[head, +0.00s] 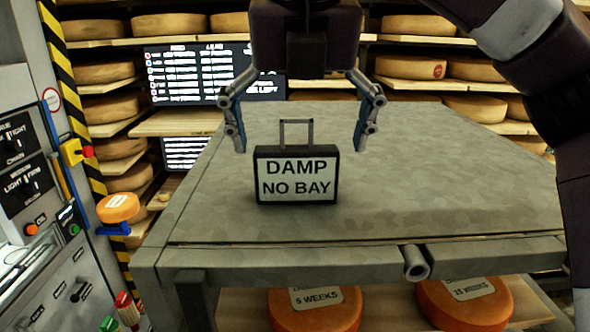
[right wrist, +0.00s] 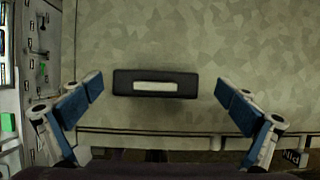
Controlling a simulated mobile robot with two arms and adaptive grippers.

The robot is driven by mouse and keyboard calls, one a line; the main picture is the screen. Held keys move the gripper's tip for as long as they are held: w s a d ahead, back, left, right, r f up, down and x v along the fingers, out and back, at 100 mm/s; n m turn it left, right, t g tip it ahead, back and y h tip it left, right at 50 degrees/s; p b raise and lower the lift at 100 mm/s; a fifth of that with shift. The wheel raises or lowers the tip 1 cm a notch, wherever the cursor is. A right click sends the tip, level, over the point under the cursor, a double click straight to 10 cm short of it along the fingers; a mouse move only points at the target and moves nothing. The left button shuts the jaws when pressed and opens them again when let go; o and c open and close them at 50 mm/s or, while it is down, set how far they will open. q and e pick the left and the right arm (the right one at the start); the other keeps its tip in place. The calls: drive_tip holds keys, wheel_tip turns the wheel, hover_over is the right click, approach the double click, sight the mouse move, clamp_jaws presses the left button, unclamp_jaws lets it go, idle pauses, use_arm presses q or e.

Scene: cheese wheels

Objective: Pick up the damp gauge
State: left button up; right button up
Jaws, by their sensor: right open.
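The damp gauge (head: 297,189) is a dark box with a pale face reading "DAMP NO BAY" and a thin grey handle on top. It stands upright on the grey table (head: 440,190) in the head view. In the right wrist view the damp gauge (right wrist: 125,82) shows from above, between the fingers and a little beyond the tips. My right gripper (head: 302,148) is open above it, with one finger on each side of the handle and apart from it. The right gripper's blue finger pads (right wrist: 159,97) also show in the right wrist view. My left gripper is not in view.
Shelves of cheese wheels (head: 420,68) line the back behind a dark board (head: 180,75). Orange wheels (head: 315,308) lie under the table. A control panel (head: 25,180) stands at the left, with a small orange wheel (head: 118,207) beside it. The tabletop around the gauge is clear.

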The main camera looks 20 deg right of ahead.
sight(296, 167)
drive_tip(key=p+x, duration=0.1)
drive_tip(key=x, duration=0.1)
drive_tip(key=p+x, duration=0.1)
drive_tip(key=x, duration=0.1)
drive_tip(key=shift+w+a+f, duration=0.15)
drive_tip(key=shift+w+f, duration=0.15)
drive_tip(key=shift+w, duration=0.05)
drive_tip(key=shift+f, duration=0.3)
drive_tip(key=c, duration=0.3)
drive_tip(key=shift+c, duration=1.3)
drive_tip(key=c, duration=0.7)
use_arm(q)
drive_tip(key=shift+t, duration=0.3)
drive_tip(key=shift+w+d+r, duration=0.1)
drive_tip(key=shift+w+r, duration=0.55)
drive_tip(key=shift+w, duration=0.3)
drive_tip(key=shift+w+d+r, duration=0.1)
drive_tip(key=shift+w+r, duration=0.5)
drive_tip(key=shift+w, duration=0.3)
use_arm(e)
drive_tip(key=shift+c, duration=0.5)
